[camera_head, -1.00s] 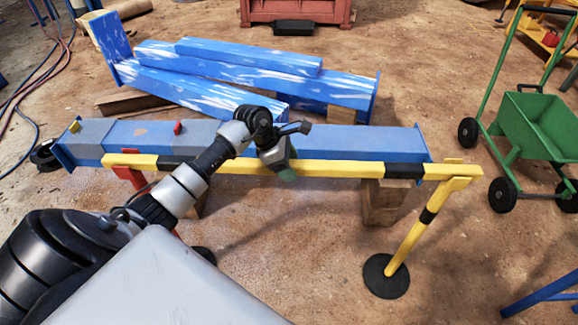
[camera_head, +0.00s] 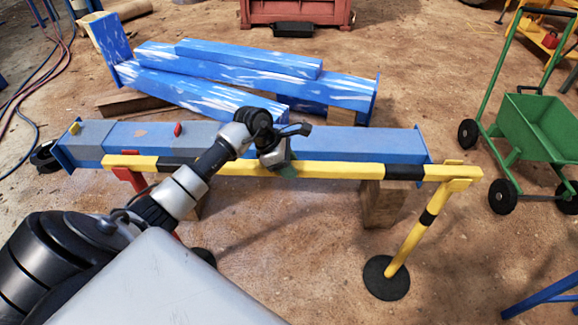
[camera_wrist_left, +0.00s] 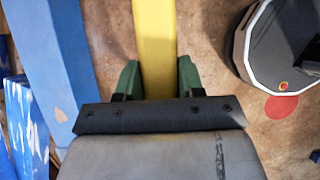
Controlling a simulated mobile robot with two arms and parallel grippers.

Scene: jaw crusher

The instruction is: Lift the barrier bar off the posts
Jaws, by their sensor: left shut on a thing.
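The barrier bar (camera_head: 330,170), yellow with black bands, lies across the view in front of a long blue beam. Its right end meets the top of the yellow post (camera_head: 420,235); its left end is at the red post (camera_head: 130,178). No clear gap shows between bar and posts. My left gripper (camera_head: 282,168) is shut on the bar near its middle, reaching over it from above. In the left wrist view, the green fingers (camera_wrist_left: 157,80) lie on either side of the yellow bar (camera_wrist_left: 155,45). My right gripper is not in view.
The blue beam (camera_head: 360,143) lies close behind the bar on wooden blocks (camera_head: 382,203). More blue and white beams (camera_head: 250,65) are stacked behind it. A green cart (camera_head: 540,130) stands at the right. The floor in front of the bar is mostly clear.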

